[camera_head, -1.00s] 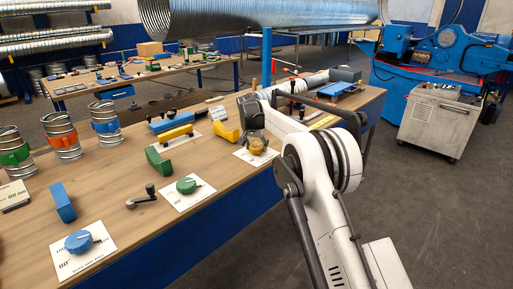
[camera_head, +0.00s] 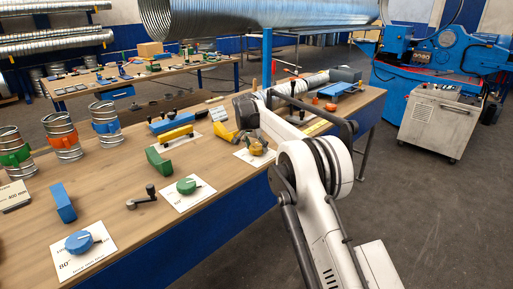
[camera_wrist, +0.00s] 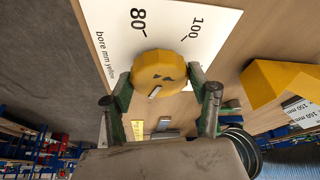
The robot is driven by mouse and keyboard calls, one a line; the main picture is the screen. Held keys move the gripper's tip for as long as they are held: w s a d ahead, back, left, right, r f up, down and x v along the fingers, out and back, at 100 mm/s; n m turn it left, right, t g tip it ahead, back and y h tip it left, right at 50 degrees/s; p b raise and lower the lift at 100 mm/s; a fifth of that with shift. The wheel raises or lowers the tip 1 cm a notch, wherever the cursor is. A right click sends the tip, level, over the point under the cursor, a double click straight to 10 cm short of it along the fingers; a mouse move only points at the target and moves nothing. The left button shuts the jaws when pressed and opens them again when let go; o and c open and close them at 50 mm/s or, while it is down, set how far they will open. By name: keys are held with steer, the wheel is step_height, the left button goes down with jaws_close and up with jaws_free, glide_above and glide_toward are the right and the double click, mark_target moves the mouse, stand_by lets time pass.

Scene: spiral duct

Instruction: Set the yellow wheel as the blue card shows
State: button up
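The yellow wheel (camera_wrist: 160,70) is a faceted knob on a white card (camera_wrist: 205,22) marked 80 and 100, with "bore mm yellow" along one edge. A small pale mark shows on its rim. My gripper (camera_wrist: 160,76) has one finger on each side of the wheel, with the tips very close to its sides. I cannot tell whether they press on it. In the head view the wheel (camera_head: 257,147) is partly hidden by my gripper. I cannot make out a card that is plainly blue; a white card (camera_head: 100,252) lies under the blue wheel (camera_head: 79,242).
A yellow block (camera_head: 222,132) lies just left of the wheel, and it shows at right in the wrist view (camera_wrist: 278,82). A green wheel (camera_head: 187,186), a crank handle (camera_head: 143,197) and a blue block (camera_head: 62,203) are nearer on the bench. Banded duct pieces (camera_head: 105,120) stand at left.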

steer(key=o, duration=0.3)
steer(key=shift+r, duration=0.1)
steer(key=v, duration=1.2)
steer(key=shift+s, duration=0.1)
